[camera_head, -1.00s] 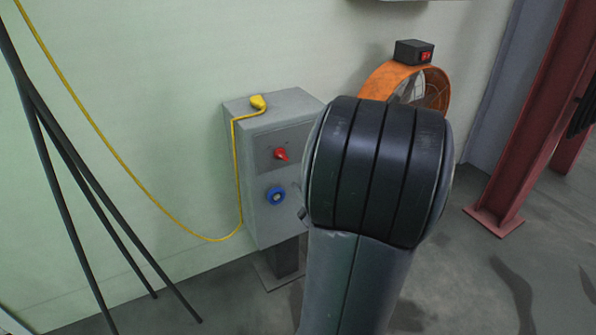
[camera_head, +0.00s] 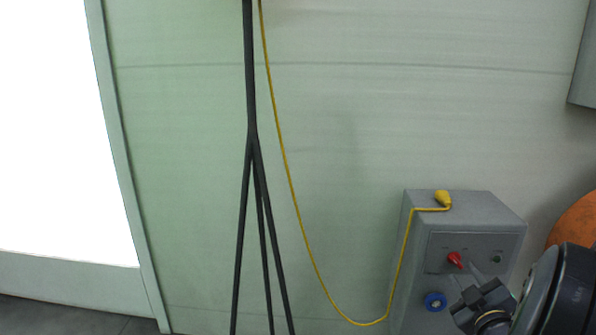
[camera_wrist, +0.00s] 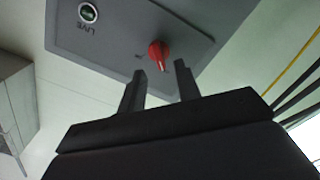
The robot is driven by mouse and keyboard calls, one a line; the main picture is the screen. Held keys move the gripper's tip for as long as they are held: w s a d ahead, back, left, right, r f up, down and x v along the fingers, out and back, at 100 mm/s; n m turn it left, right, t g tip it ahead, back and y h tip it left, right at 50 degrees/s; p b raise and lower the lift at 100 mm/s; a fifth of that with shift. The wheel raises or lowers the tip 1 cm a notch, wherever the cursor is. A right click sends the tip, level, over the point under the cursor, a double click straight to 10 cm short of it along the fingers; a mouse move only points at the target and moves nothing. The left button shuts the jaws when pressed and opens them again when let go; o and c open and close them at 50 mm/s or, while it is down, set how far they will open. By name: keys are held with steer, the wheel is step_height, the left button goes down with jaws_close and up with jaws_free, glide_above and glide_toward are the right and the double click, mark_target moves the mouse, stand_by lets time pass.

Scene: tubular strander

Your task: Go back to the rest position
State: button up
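My gripper (camera_head: 478,285) is at the lower right of the head view, in front of the grey control box (camera_head: 480,208). In the wrist view my gripper (camera_wrist: 160,70) has its two dark fingers spread apart with nothing between them. The red knob (camera_head: 455,260) on the box panel shows just beyond the fingertips in the wrist view (camera_wrist: 158,52), apart from them as far as I can see. A round indicator marked LIVE (camera_wrist: 88,13) is on the same panel. A blue socket (camera_head: 435,301) sits below the knob.
A yellow cable (camera_head: 292,190) hangs in a loop to a yellow plug (camera_head: 443,199) on the box top. A black stand with spread legs (camera_head: 249,100) is left of the box. An orange fan (camera_head: 577,222) shows at the right edge. A bright opening (camera_head: 55,130) is at far left.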

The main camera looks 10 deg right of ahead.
mark_target(457, 263)
steer(key=x, duration=0.4)
steer(key=shift+b, duration=0.4)
steer(key=shift+s, duration=0.1)
